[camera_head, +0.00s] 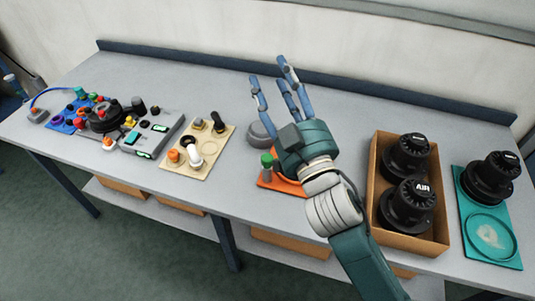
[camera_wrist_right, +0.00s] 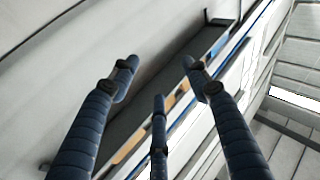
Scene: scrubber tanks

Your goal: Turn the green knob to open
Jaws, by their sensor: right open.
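A small green knob (camera_head: 266,160) stands upright on a short grey stem on an orange base plate (camera_head: 266,183), near the front edge of the grey bench. My right gripper (camera_head: 269,78) is over the plate, its palm beside the knob on the right and covering much of the plate. Its fingers are spread and point up and away towards the wall, empty. In the right wrist view the open fingers (camera_wrist_right: 160,75) hold nothing, and the knob is not seen there. My left gripper is not in view.
A grey round part (camera_head: 259,134) sits behind the knob. To the right are a cardboard box (camera_head: 375,170) with black knobs and a teal tray (camera_head: 509,240). A beige board (camera_head: 218,152) and a grey control box (camera_head: 167,131) are to the left. Bare bench (camera_head: 215,85) lies behind.

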